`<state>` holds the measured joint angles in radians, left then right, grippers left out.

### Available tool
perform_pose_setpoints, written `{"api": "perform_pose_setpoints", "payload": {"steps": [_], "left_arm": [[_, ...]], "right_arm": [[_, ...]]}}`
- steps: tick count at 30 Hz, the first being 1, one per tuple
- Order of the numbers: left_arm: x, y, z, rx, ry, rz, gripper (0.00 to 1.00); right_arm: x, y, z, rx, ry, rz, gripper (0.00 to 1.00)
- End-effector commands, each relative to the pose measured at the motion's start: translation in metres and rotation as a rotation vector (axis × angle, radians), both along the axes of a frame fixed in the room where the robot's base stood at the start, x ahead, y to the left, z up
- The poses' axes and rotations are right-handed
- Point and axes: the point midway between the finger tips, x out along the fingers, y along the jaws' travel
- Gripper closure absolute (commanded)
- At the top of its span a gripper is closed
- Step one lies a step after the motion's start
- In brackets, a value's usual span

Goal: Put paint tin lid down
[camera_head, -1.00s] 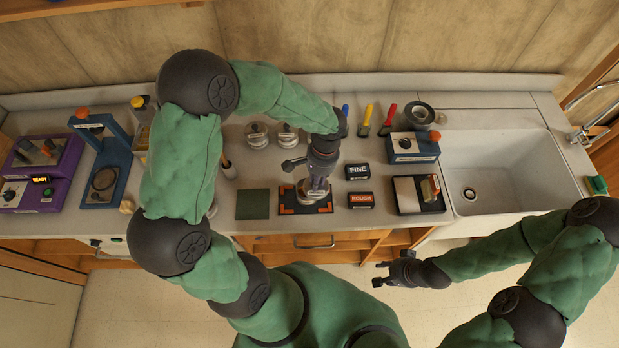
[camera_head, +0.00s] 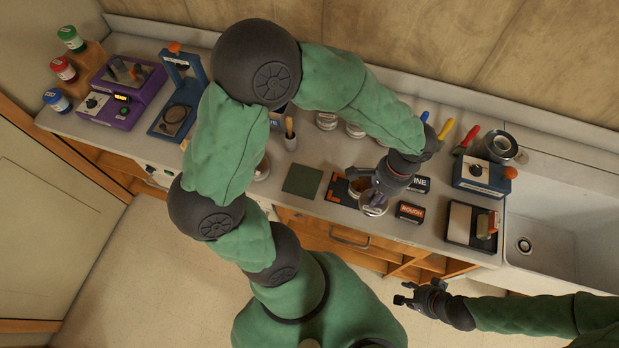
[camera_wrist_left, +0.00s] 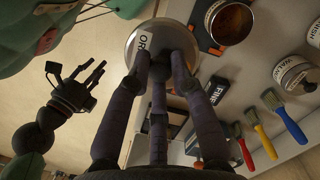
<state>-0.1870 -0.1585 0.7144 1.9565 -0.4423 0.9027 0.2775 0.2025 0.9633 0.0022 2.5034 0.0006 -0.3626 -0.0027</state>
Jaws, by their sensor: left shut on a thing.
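My left gripper (camera_head: 375,190) is shut on the round silver lid (camera_head: 374,206). In the left wrist view the lid (camera_wrist_left: 148,42) shows a white label with partly hidden letters, and the fingers (camera_wrist_left: 160,60) cover part of it. The open paint tin (camera_wrist_left: 231,22), brown inside, stands on the black mat with orange corners (camera_wrist_left: 202,38). The lid is held apart from the tin, toward the counter's front edge. In the head view the tin (camera_head: 357,186) is partly hidden by my gripper. My right gripper (camera_head: 412,297) is open and empty in front of the counter.
A dark green square mat (camera_head: 302,181) lies bare left of the tin. Right of the lid are the FINE (camera_head: 420,184) and ROUGH (camera_head: 410,212) blocks and a black tray (camera_head: 470,225). The sink (camera_head: 550,215) is at the right.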

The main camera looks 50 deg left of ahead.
Motion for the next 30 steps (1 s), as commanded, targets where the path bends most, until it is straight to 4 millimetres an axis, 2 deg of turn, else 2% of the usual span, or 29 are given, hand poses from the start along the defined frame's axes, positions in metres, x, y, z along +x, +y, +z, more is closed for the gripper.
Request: {"api": "perform_pose_setpoints", "payload": {"steps": [1, 9, 12, 18, 24, 30], "left_arm": [[-0.006, 0.015, -0.011, -0.002, -0.003, 0.011, 1.00], [-0.058, 0.087, -0.040, -0.003, -0.005, 0.019, 1.00], [-0.079, 0.105, -0.050, 0.000, -0.003, 0.022, 1.00], [-0.111, 0.126, -0.064, 0.008, 0.001, 0.021, 1.00], [-0.120, 0.136, -0.070, 0.011, 0.005, 0.021, 1.00], [-0.101, 0.164, -0.087, 0.010, 0.009, 0.024, 1.00]], "right_arm": [[0.000, 0.000, -0.015, 0.000, 0.001, 0.000, 0.60], [0.000, 0.000, -0.062, 0.000, 0.001, 0.000, 0.60], [0.000, 0.000, -0.077, 0.000, 0.001, 0.000, 0.60], [0.000, 0.000, -0.095, 0.000, 0.001, 0.000, 0.60], [0.000, 0.000, -0.101, 0.000, 0.000, 0.000, 0.60], [0.000, 0.000, -0.109, 0.000, 0.000, 0.000, 0.60]]}}
